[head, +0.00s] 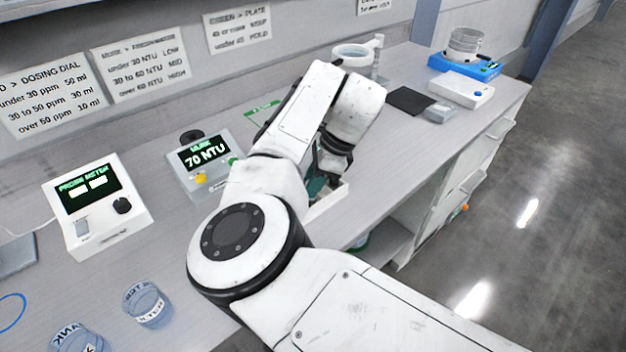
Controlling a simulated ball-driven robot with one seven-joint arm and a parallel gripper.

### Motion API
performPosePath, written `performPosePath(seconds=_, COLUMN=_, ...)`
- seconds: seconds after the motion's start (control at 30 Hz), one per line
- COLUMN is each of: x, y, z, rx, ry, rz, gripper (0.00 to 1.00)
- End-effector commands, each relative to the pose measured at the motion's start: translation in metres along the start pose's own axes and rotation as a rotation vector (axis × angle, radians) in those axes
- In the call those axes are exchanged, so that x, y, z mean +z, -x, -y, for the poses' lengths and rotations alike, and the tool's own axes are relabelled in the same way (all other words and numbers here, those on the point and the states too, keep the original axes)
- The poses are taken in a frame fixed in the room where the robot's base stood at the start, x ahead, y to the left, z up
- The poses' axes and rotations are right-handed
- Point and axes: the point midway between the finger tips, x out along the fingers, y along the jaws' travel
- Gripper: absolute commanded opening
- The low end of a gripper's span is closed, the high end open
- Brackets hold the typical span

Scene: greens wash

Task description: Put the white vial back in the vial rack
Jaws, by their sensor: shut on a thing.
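My gripper (332,163) is dark and points down over the bench, beyond the elbow of my white arm. Its fingertips are mostly hidden by the arm. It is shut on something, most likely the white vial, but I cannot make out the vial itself. Just below the gripper is a low white-edged tray or holder (328,203), with something teal beside the fingers. My arm covers much of it, so I cannot tell whether it is the vial rack or whether the gripper touches it.
A probe meter (98,205) and a murk meter reading 70 NTU (204,160) stand at the left. Two clear cups (147,304) are at the front left. A dark mat (410,101), a white device (460,89) and a blue device (465,66) are farther back. The bench edge drops off right.

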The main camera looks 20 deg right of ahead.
Motion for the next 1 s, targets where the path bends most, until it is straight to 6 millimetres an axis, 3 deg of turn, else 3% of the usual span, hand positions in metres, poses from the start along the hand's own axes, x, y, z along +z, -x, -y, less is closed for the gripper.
performPosePath(seconds=0.07, x=-0.001, y=-0.002, z=0.000, rx=0.000, ry=0.000, rz=-0.001, gripper=0.00)
performPosePath(seconds=0.1, x=-0.001, y=-0.003, z=0.000, rx=0.000, ry=0.000, rz=0.000, gripper=0.25)
performPosePath(seconds=0.37, x=-0.001, y=-0.002, z=0.000, rx=0.000, ry=0.000, rz=0.000, gripper=0.49)
performPosePath(seconds=0.7, x=0.000, y=0.004, z=0.000, rx=-0.001, ry=0.000, rz=0.000, gripper=0.49)
performPosePath(seconds=0.87, x=0.000, y=0.027, z=0.001, rx=-0.004, ry=0.000, rz=0.000, gripper=0.49)
performPosePath(seconds=1.0, x=0.000, y=0.057, z=0.001, rx=-0.005, ry=-0.001, rz=0.001, gripper=0.49)
